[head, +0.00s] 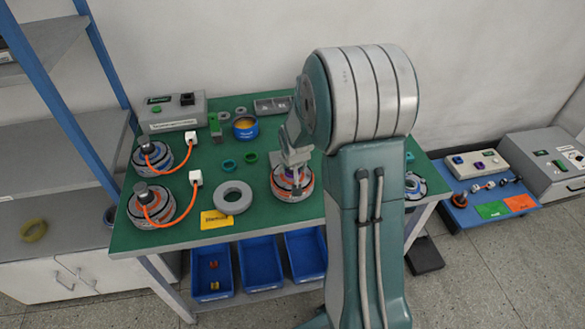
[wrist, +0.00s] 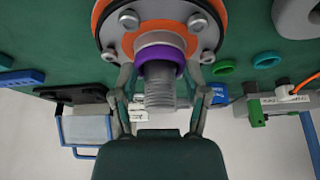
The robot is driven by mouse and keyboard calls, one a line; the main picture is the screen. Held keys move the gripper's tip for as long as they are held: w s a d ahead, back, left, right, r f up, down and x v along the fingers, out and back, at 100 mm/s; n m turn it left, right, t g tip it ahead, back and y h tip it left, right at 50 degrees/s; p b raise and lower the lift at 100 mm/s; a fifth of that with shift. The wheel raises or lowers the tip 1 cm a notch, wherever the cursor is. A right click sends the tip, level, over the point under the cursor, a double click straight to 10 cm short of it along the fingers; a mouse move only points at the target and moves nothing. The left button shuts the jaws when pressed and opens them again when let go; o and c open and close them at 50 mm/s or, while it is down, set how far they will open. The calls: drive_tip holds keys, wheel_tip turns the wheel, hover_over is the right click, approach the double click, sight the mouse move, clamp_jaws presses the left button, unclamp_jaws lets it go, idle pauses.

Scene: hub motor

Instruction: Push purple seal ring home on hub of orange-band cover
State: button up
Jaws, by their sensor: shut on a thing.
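The orange-band cover (head: 293,190) sits on the green bench, mostly under my arm in the head view. In the wrist view, the same cover (wrist: 112,22) shows its orange band, grey face and several bolts. The purple seal ring (wrist: 160,57) is around the grey hub, close to the cover face. Whether it touches the face is unclear. A grey threaded shaft (wrist: 160,90) sticks out through the ring towards the wrist camera. My gripper (wrist: 162,68) is shut on the ring, one finger on each side. In the head view, my gripper (head: 295,178) is over the cover.
A large grey ring (head: 232,197) and a yellow label (head: 215,220) lie left of the cover. Two motors (head: 152,204) with orange cables stand at the left. Blue bins (head: 260,262) sit below the bench.

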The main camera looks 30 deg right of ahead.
drive_tip(key=shift+s+f, duration=0.1)
drive_tip(key=shift+f, duration=0.05)
drive_tip(key=o, duration=0.9)
drive_tip(key=shift+r, duration=0.45)
drive_tip(key=v, duration=1.1)
drive_tip(key=shift+a, duration=0.1)
